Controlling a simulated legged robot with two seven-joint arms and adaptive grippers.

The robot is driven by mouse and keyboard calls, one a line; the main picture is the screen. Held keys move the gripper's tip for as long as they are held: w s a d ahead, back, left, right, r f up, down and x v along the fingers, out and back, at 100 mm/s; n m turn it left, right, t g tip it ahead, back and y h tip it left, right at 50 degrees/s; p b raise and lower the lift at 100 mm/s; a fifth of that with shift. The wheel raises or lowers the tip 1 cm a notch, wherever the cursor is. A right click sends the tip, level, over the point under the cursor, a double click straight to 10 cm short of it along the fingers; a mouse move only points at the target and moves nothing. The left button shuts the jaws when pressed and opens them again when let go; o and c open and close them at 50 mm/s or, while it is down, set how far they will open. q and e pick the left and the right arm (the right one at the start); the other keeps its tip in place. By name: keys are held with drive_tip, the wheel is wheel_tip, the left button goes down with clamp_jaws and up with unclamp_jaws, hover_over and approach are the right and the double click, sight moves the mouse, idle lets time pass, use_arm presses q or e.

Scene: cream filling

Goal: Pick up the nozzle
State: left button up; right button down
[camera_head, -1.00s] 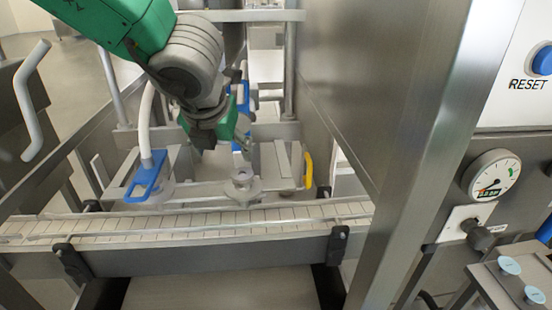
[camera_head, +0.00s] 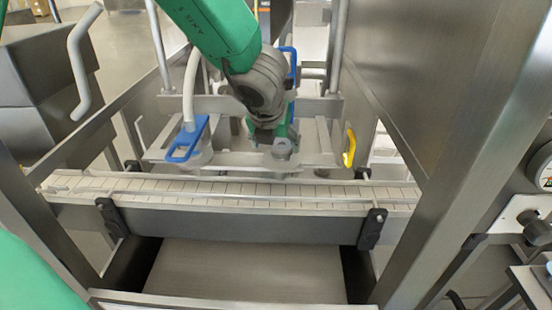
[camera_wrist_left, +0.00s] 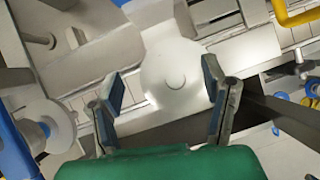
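A grey round nozzle-like fitting (camera_head: 283,149) stands on the metal frame behind the conveyor. It shows in the left wrist view as a pale round piece (camera_wrist_left: 174,72) with a small circle on top. My left gripper (camera_head: 266,138) is just beside and behind it in the head view. In the left wrist view my left gripper (camera_wrist_left: 166,92) is open, its two fingers apart on either side of the pale piece. Nothing is held. I cannot tell whether the fingers touch it. My right gripper is not in view.
A blue-handled fitting (camera_head: 188,140) with a white hose stands left of the gripper. A yellow handle (camera_head: 349,148) is to the right. The conveyor (camera_head: 230,190) runs in front, empty. Steel posts (camera_head: 480,150) enclose the right side.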

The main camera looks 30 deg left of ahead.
sight(288, 147)
use_arm(q)
drive_tip(key=shift+w+d+f, duration=0.15)
drive_tip(key=shift+w+d, duration=0.05)
drive_tip(key=shift+d, duration=0.4)
drive_tip(key=shift+w+d+f, duration=0.1)
drive_tip(key=shift+w+d, duration=0.1)
drive_tip(key=shift+d, duration=0.35)
drive_tip(key=shift+d+r, duration=0.1)
drive_tip(key=shift+d, duration=0.15)
drive_tip(key=shift+s+d, duration=0.1)
drive_tip(key=shift+s, duration=0.05)
drive_tip(key=c, duration=0.6)
drive_tip(key=shift+a, duration=0.3)
drive_tip(key=c, duration=0.7)
drive_tip(key=shift+a+f, duration=0.25)
drive_tip(key=shift+a, duration=0.5)
drive_tip(key=shift+c, duration=0.6)
drive_tip(key=shift+d+r, duration=0.15)
drive_tip(key=shift+d, duration=0.3)
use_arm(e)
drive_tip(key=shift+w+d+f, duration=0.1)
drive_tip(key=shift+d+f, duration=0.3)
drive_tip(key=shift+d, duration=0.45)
